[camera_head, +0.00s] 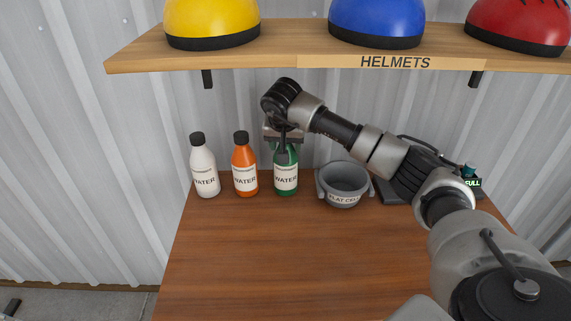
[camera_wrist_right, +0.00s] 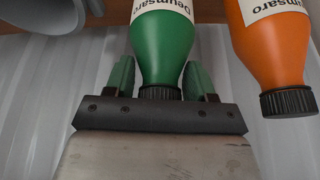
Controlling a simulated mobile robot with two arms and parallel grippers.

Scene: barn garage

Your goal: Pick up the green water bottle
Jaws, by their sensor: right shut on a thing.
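The green water bottle (camera_head: 286,181) is upright at the back of the wooden table, the right-hand one of three bottles. Its base looks level with the other bottles' bases; I cannot tell if it touches the table. My right gripper (camera_head: 285,153) comes down over its top and hides part of the neck and cap. In the right wrist view the green bottle (camera_wrist_right: 163,45) lies between the two fingers of the right gripper (camera_wrist_right: 159,80), its black cap near the palm. The right gripper is shut on it. My left gripper is not in view.
An orange bottle (camera_head: 245,168) stands close on the left, and a white bottle (camera_head: 204,170) beyond it. A grey pot (camera_head: 344,188) is on the right. A helmet shelf (camera_head: 290,61) hangs above my arm. The table's front (camera_head: 300,250) is clear.

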